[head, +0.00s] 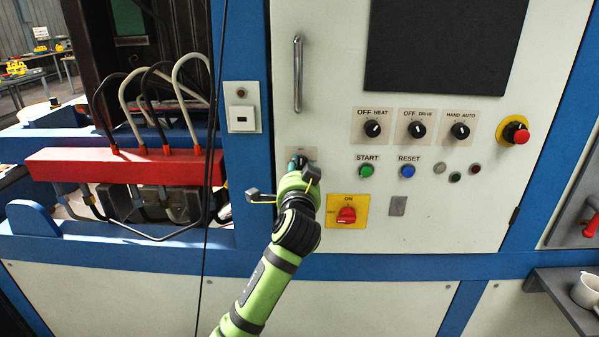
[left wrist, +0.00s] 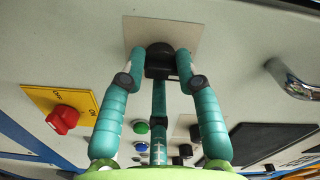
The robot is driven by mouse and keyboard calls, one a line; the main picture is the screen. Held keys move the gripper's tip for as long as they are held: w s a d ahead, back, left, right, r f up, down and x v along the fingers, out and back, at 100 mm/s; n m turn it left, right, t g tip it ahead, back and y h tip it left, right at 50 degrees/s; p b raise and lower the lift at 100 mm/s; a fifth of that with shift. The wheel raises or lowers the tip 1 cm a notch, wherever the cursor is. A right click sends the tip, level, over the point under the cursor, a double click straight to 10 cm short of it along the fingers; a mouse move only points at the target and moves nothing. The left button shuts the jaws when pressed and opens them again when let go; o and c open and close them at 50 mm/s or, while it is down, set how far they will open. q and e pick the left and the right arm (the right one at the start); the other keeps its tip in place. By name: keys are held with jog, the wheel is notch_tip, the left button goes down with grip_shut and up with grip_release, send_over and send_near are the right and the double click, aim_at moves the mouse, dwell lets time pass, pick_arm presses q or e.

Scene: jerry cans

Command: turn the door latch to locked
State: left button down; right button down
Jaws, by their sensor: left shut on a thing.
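The door latch is a dark knob (left wrist: 160,58) on a small light plate (left wrist: 205,34) on the cabinet door. My left gripper (left wrist: 158,66) is shut on this knob, with its teal fingers on both sides and one in the middle. In the head view the left gripper (head: 298,163) covers most of the latch, and only part of its plate (head: 300,152) shows. The fingers hide which way the latch is turned. The right gripper is not in view.
A vertical door handle (head: 298,75) stands out above the latch. A red switch on a yellow plate (head: 346,215) sits below right. Three dark selector knobs, a green START button (head: 367,171) and a red emergency button (head: 516,132) lie further right.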

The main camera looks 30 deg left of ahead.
pick_arm(q)
jog(key=shift+d+r, duration=0.15)
jog(key=shift+r, duration=0.1)
jog(key=c, duration=1)
grip_release()
jog(key=shift+c, duration=0.2)
jog(key=shift+o, duration=0.7)
jog(key=shift+w+d+f, duration=0.1)
jog(key=shift+w, duration=0.05)
jog(key=shift+s, duration=0.2)
jog(key=shift+s+d, duration=0.1)
jog(key=shift+s, duration=0.25)
jog(key=v, duration=1.1)
jog(key=shift+d, duration=0.1)
